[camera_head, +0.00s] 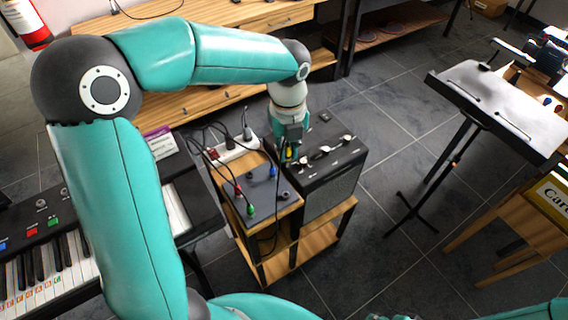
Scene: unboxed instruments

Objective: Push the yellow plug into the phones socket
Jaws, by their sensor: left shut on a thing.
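The yellow plug (290,153) is between the fingers of my left gripper (291,157), which is shut on it. The gripper points down at the left end of the top of a black amplifier (333,185) with several knobs. I cannot tell whether the plug touches the amplifier. The phones socket cannot be made out; the labels are too small to read, and the gripper covers part of the amplifier's top. My right gripper is not in view.
Left of the amplifier, a grey panel (262,201) holds red, green and blue plugs with cables. A white power strip (233,151) lies behind it. A wooden stand (318,240) carries these. A keyboard (50,255) stands left, a music stand (505,100) right.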

